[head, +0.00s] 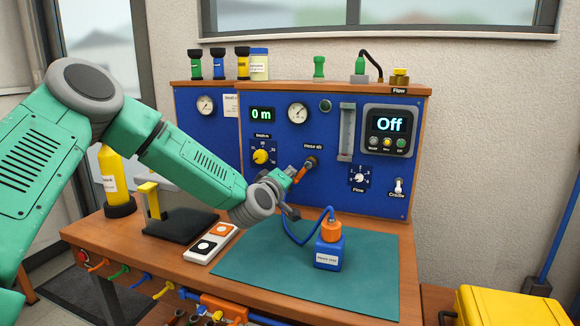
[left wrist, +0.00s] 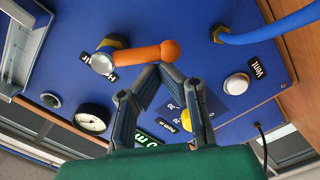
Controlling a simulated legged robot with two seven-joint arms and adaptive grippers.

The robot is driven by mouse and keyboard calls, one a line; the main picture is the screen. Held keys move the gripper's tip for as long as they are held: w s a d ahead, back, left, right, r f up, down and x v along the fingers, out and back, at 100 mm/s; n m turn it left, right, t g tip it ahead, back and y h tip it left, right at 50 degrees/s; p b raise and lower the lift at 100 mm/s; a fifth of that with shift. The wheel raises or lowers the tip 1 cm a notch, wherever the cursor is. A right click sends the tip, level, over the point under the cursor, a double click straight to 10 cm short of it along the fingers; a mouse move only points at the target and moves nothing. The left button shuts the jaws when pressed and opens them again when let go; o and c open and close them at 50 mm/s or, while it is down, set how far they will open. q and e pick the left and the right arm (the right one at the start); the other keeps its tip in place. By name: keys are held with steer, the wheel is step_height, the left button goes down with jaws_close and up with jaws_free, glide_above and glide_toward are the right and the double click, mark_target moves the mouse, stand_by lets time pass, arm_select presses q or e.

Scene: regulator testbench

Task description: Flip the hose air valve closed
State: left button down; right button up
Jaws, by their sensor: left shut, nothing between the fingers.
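The hose air valve has an orange lever (head: 302,171) on a round metal hub, under the "Hose air" label on the blue panel. In the left wrist view the lever (left wrist: 146,53) points right from its silver hub, its rounded end just beyond my fingertips. My left gripper (head: 288,190) is in front of the panel, partly hidden by its own wrist. In the left wrist view its fingers (left wrist: 163,72) meet at the tips with nothing between them. The tips are very close to the lever's end; I cannot tell whether they touch. My right gripper is not in view.
A blue block with an orange top (head: 331,229) stands on the green mat (head: 375,275), with a blue hose (head: 297,240) rising from it. A yellow knob (head: 261,156) is left of the valve. The mat's right side is clear.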

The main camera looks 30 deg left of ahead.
arm_select(q)
steer(key=n+b, duration=0.1)
steer(key=d+f+n+b, duration=0.1)
steer(key=n, duration=0.1)
steer(key=shift+w+d+f+n, duration=0.15)
steer(key=shift+d+f+n, duration=0.05)
steer(key=shift+n, duration=0.1)
steer(key=shift+d+f+n+b, duration=0.25)
steer(key=shift+n+b, duration=0.45)
steer(key=shift+n, duration=0.3)
steer(key=shift+w+d, duration=0.1)
steer(key=shift+d, duration=0.2)
